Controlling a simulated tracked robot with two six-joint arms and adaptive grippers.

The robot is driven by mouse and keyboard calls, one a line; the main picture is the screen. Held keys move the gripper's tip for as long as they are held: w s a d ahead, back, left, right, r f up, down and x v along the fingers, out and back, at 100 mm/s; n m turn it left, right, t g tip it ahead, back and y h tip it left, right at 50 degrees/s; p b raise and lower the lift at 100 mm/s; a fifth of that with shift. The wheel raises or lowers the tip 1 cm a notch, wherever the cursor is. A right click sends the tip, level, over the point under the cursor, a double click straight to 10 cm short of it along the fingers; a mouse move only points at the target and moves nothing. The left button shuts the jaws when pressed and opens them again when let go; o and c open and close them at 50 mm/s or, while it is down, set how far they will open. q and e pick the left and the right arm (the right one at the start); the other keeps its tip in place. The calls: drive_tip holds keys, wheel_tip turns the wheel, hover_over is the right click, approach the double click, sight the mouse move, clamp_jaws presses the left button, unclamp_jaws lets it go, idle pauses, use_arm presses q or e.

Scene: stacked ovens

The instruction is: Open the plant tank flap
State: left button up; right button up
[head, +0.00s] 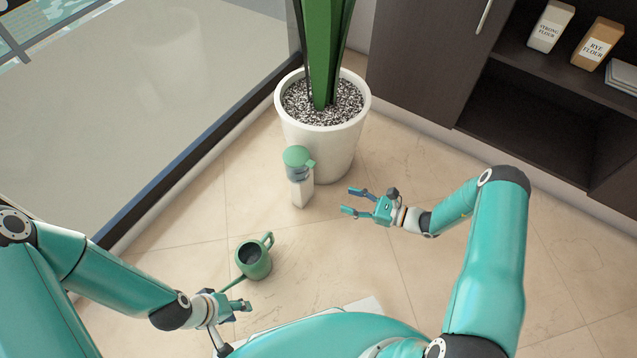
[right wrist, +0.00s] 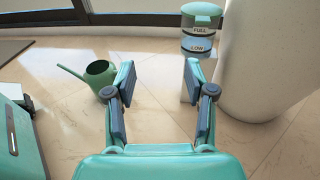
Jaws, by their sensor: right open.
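The plant tank (head: 301,182) is a small pale upright container beside the white plant pot, with a round green flap (head: 297,156) on top. The flap looks shut, and a small tab sticks out at its right. In the right wrist view the tank (right wrist: 199,38) shows FULL and LOW marks at the top, right of centre, with its flap (right wrist: 203,11) above. My right gripper (head: 347,201) is open and empty, to the right of the tank and apart from it. It also shows in the right wrist view (right wrist: 160,76). My left gripper (head: 243,304) is low in the head view, its jaws unclear.
A green watering can (head: 256,262) stands on the tiled floor between my left gripper and the tank. The white pot (head: 336,145) with its tall plant stands close behind the tank. A dark cabinet (head: 420,55) is at the back right.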

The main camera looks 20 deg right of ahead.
drive_tip(key=w+d+f+m+t+h+b, duration=0.1)
drive_tip(key=w+d+f+m+t, duration=0.1)
drive_tip(key=d+t, duration=0.15)
drive_tip(key=b, duration=0.5)
approach(299, 158)
drive_tip(key=x, duration=0.3)
use_arm(q)
wheel_tip(299, 158, down, 7)
use_arm(e)
drive_tip(key=shift+w+f+g, duration=0.15)
drive_tip(key=shift+w+g, duration=0.1)
drive_tip(key=shift+w, duration=0.1)
drive_tip(key=shift+d, duration=0.1)
clamp_jaws()
